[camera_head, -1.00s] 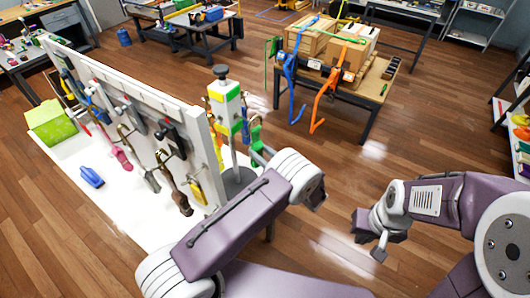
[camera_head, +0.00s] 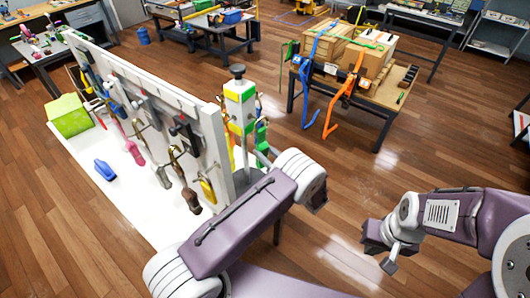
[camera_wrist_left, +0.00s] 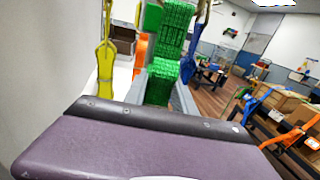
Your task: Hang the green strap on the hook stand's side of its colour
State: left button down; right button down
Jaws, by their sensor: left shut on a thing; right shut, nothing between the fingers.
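The hook stand (camera_head: 240,98) has a white block with yellow and green patches, a black knob and a grey pole, beside the end of the tool panel. My left gripper (camera_head: 262,157) is beside the pole, mostly hidden behind my own wrist. It is shut on the green strap (camera_head: 262,134), which also shows in the left wrist view (camera_wrist_left: 168,45), upright in front of the camera. Whether the strap touches a hook I cannot tell. A yellow strap (camera_wrist_left: 105,60) hangs to its left, with something orange behind. My right gripper (camera_head: 377,246) is shut and empty, low over the floor.
The white tool panel (camera_head: 150,90) with hanging tools stands left of the stand, over a white tabletop (camera_head: 125,190). A table at the back right carries cardboard boxes (camera_head: 368,58) with blue (camera_head: 312,85) and orange (camera_head: 343,92) straps. The floor between is clear.

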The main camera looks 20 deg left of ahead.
pick_arm(q)
jog(key=c, duration=0.9)
grip_release()
jog(key=shift+c, duration=0.2)
jog(key=b+v, duration=0.3)
jog(key=v, duration=0.6)
jog(key=shift+b, duration=0.4)
